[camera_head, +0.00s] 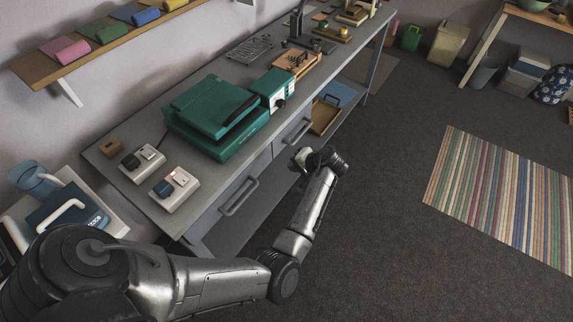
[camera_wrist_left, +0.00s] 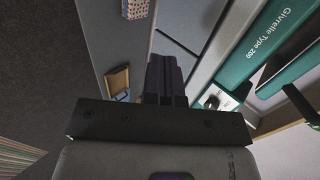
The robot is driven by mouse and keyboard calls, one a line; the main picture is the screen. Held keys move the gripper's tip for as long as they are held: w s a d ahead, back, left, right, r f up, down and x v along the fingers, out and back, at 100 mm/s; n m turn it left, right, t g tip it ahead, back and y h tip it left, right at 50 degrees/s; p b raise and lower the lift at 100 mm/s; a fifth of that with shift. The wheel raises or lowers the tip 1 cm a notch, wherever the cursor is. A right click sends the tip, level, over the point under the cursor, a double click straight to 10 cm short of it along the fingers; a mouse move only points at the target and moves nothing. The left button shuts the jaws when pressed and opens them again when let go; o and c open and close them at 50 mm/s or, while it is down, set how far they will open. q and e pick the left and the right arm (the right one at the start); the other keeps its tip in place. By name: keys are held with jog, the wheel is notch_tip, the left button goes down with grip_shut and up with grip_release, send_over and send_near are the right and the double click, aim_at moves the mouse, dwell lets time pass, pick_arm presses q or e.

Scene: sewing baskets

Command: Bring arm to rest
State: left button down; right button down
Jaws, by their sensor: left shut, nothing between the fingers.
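My left arm (camera_head: 308,210) comes in from the left of the head view and reaches along the front of the grey workbench (camera_head: 228,168). Its wrist end is beside the bench's drawer fronts, over the dark floor. In the left wrist view my left gripper (camera_wrist_left: 165,78) has its dark fingers together with nothing between them. In the head view the fingertips are too small to make out. My right arm and gripper are not in view.
A teal machine (camera_head: 210,110) sits on the bench; its lettered side shows in the left wrist view (camera_wrist_left: 262,45). Drawer handles (camera_head: 238,196) stick out near my arm. A wooden tray (camera_head: 324,116) lies on the lower shelf. A striped rug (camera_head: 500,195) lies right on open floor.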

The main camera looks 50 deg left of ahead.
pick_arm(q)
jog(key=shift+w+d+r, duration=0.1)
jog(key=shift+d+r, duration=0.3)
